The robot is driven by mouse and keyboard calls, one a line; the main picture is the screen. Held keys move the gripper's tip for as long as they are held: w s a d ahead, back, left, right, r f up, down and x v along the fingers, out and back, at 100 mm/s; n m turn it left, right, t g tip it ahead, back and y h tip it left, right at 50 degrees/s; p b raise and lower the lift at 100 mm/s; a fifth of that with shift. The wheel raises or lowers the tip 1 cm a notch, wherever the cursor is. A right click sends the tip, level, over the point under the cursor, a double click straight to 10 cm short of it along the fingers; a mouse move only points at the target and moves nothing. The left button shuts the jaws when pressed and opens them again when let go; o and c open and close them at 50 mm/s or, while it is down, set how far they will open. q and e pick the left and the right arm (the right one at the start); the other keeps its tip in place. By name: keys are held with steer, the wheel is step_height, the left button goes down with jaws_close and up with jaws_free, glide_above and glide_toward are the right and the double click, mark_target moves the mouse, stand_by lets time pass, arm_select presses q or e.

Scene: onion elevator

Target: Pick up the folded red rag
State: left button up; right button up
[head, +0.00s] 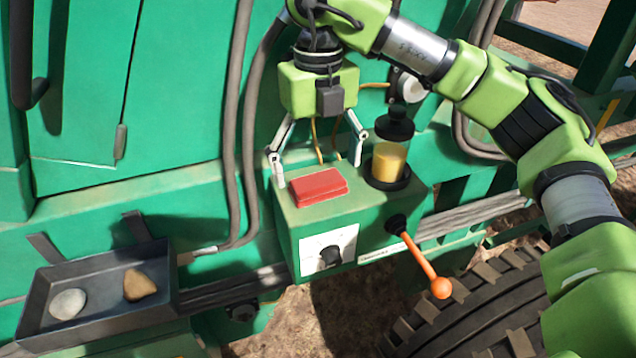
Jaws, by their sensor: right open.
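The folded red rag (318,187) lies flat on top of the green control box (293,222), near its left side. My right gripper (319,155) hangs above and slightly behind the rag, pointing down. Its two fingers are spread wide, one to the left of the rag and one to the right. Nothing is between the fingers, and the rag appears uncovered. I cannot tell the exact height of the fingertips over the box. My left gripper is not in view.
A bottle with yellow liquid (389,160) stands on the box, close to the right finger. An orange-knobbed lever (424,262) sticks out from the box front. A dark tray (100,318) at left holds two stones. Hoses (240,130) run down the green machine panel.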

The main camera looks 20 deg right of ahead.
step_height(320, 180, down, 2)
steer(key=shift+w+f, duration=0.1)
steer(key=shift+f, duration=0.05)
steer(key=c, duration=1.2)
steer(key=shift+r, duration=0.5)
step_height(320, 180, up, 2)
steer(key=shift+r+b, duration=0.15)
steer(key=shift+b, duration=0.25)
steer(key=a+r, duration=0.1)
steer(key=s+a+r+b, duration=0.1)
steer(key=r, duration=0.1)
steer(key=s+a+r, duration=0.1)
steer(key=shift+s+a+r, duration=0.1)
steer(key=shift+s+r, duration=0.15)
steer(key=shift+r, duration=0.15)
steer(key=s+a+r+b, duration=0.3)
steer(key=s+a+r, duration=0.2)
steer(key=s+a, duration=0.1)
steer(key=shift+s+a, duration=0.2)
steer(key=shift+a, duration=0.65)
